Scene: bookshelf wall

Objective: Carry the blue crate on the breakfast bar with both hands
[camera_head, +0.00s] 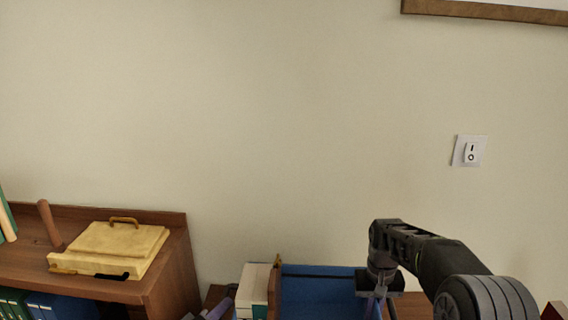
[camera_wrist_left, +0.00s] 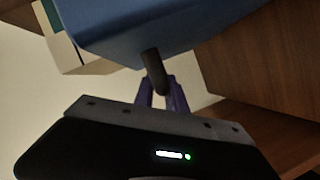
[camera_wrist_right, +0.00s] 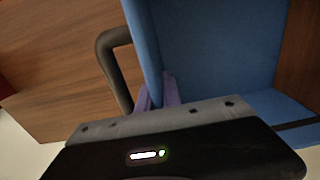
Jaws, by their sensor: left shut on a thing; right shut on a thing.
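The blue crate (camera_head: 320,292) is at the bottom of the head view, its lower part cut off. In the left wrist view, my left gripper (camera_wrist_left: 162,92) is shut on the dark handle (camera_wrist_left: 153,70) at one side of the crate (camera_wrist_left: 150,30). Its purple-grey fingers also show low in the head view (camera_head: 216,308). In the right wrist view, my right gripper (camera_wrist_right: 157,95) is shut on the crate's side wall (camera_wrist_right: 146,40), beside a dark looped handle (camera_wrist_right: 112,60). In the head view the right gripper (camera_head: 378,305) points down at the crate's right end. What lies under the crate is hidden.
A brown bookshelf (camera_head: 170,262) stands at left, with a yellow case (camera_head: 112,248) and a wooden cylinder (camera_head: 48,222) on top and books inside. A cream block (camera_head: 252,288) is just left of the crate. The wall behind is bare except a switch (camera_head: 470,151) and a frame (camera_head: 480,11).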

